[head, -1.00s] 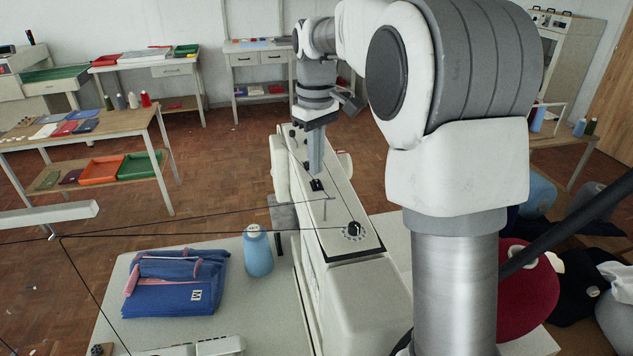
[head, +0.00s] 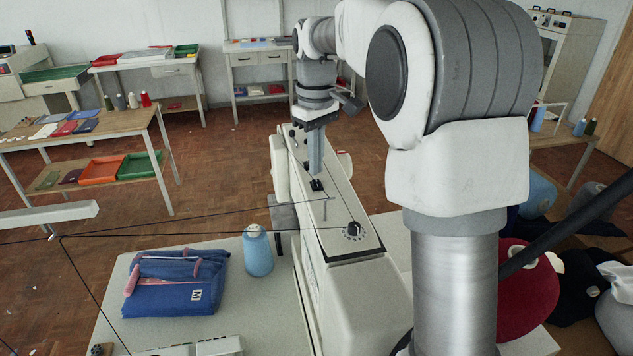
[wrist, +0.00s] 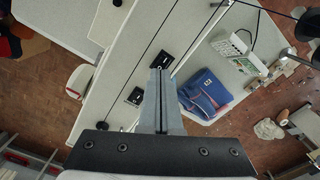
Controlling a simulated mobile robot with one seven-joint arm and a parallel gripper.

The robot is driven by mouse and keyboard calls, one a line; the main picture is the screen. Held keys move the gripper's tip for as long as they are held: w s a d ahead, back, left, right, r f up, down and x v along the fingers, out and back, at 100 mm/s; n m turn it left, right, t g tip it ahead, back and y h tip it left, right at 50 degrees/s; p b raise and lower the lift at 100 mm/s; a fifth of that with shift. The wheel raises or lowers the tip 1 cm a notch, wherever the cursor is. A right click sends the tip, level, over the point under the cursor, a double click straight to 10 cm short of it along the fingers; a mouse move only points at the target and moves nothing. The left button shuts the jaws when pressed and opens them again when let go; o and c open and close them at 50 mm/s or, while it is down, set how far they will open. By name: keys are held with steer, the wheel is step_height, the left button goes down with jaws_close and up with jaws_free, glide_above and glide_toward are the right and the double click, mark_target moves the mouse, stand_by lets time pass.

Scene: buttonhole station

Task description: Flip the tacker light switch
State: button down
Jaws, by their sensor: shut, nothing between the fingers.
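A small black switch (head: 317,185) sits on the long, pale top of the tacker machine (head: 338,212). My gripper (head: 316,174) points straight down with its grey fingers together and empty. Its tips are right at the switch in the head view; whether they touch it I cannot tell. In the wrist view the closed fingertips (wrist: 160,72) overlap the near edge of one black plate with a pale part (wrist: 163,60). A second black plate (wrist: 135,96) lies to the left of the fingers. Which way the switch lever leans is too small to tell.
A black dial (head: 353,229) sits nearer on the machine top, beside a thin upright rod (head: 326,208). Dark threads cross the view there. A blue thread cone (head: 258,252) and a blue bag (head: 176,283) stand on the table (head: 112,315) to the left.

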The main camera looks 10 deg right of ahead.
mark_target(317, 184)
steer(key=shift+f+b, duration=0.7)
steer(key=shift+f, duration=0.45)
stand_by(0.5)
step_height(317, 184, up, 7)
steer(key=p, duration=0.6)
steer(key=shift+r+p, duration=0.1)
steer(key=shift+p, duration=0.3)
steer(key=s+r+m+t, duration=0.1)
steer(key=s+r, duration=0.1)
steer(key=s, duration=0.5)
steer(key=s+r+m+t, duration=0.2)
steer(key=s+r, duration=0.1)
steer(key=s, duration=0.4)
steer(key=s+f+m+t, duration=0.2)
steer(key=s+f, duration=0.3)
steer(key=s, duration=0.8)
steer(key=shift+m+t+b, duration=0.3)
steer(key=shift+m+b, duration=0.15)
steer(key=shift+m, duration=0.05)
